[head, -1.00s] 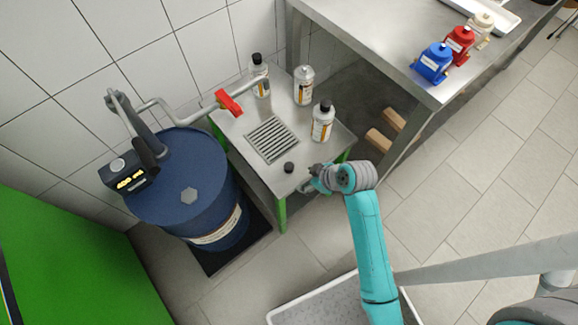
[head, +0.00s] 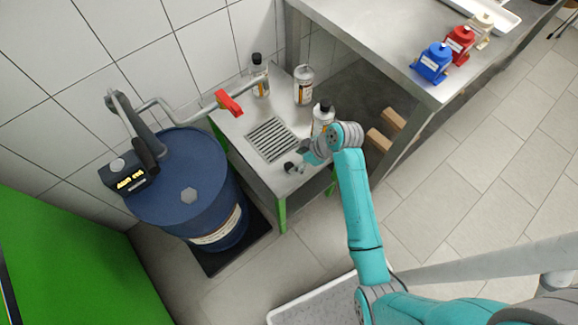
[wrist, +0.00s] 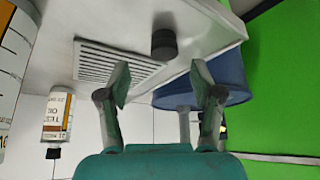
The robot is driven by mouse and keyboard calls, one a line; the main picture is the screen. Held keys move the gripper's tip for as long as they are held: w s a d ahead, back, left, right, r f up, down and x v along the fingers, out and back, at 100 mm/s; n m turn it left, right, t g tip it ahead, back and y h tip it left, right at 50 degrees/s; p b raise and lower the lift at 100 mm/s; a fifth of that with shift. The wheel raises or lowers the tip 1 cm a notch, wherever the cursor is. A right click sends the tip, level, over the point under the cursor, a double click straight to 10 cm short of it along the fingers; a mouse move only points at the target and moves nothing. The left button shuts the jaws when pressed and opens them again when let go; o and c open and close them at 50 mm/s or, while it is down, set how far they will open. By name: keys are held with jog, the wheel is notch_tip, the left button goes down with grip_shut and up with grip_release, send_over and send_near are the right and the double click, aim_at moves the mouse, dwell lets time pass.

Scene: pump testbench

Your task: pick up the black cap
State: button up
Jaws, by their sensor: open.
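The black cap (head: 289,168) lies on the small steel table (head: 262,186), near its front edge and beside the drain grate. It also shows in the wrist view (wrist: 164,43), at top centre on the pale table surface. My gripper (head: 302,160) is just to the right of the cap in the head view, close over the table. In the wrist view my gripper (wrist: 162,81) has its two fingers spread, with nothing between them. The cap lies beyond the fingertips, roughly centred on the gap.
The drain grate (head: 270,139) lies behind the cap. A bottle (head: 322,112) with a black cap stands near my wrist, partly hidden. Two more bottles (head: 304,88) (head: 259,80) stand further back.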

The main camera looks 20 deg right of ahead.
aim_at(290, 166)
jog(key=x, duration=0.5)
jog(key=shift+s+a+f, duration=0.1)
jog(key=shift+s+a, duration=0.05)
jog(key=shift+s, duration=0.15)
jog(key=c, duration=0.8)
